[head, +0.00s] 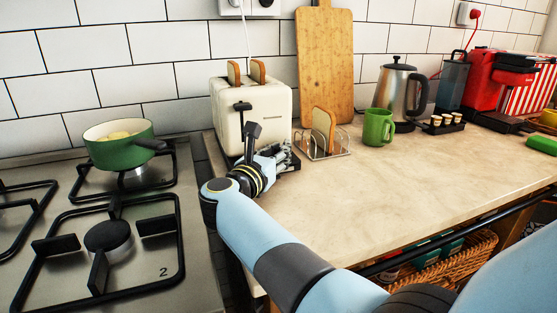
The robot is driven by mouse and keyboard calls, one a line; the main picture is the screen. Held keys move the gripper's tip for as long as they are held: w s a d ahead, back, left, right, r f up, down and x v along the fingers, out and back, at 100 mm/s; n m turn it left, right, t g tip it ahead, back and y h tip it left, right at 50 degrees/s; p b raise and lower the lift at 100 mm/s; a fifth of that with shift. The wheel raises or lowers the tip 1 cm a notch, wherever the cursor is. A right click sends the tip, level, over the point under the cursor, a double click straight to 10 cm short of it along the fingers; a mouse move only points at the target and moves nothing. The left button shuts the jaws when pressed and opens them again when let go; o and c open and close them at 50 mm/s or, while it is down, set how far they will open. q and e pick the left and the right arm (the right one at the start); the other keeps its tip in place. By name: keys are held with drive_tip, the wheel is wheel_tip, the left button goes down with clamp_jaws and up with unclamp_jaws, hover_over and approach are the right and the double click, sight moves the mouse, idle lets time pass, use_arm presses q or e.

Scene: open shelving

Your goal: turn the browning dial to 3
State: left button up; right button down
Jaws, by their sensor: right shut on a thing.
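The cream toaster (262,103) stands at the back left of the counter, with two slices of bread (258,70) sticking up from its slots. Its dark lever (243,107) shows high on its end face. My right gripper (287,156) is at the low front of the toaster, shut on the browning dial. The gripper and wrist hide the dial, so its number cannot be read. My left gripper is not in view.
A toast rack (338,151) with one slice stands close right of my gripper, near a green mug (378,127) and kettle (400,92). A wooden board (324,60) leans behind. The hob with a green pot (112,151) is left. The front counter is clear.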

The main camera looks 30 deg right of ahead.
drive_tip(key=shift+r, duration=0.1)
idle(0.3)
drive_tip(key=c, duration=1.1)
unclamp_jaws()
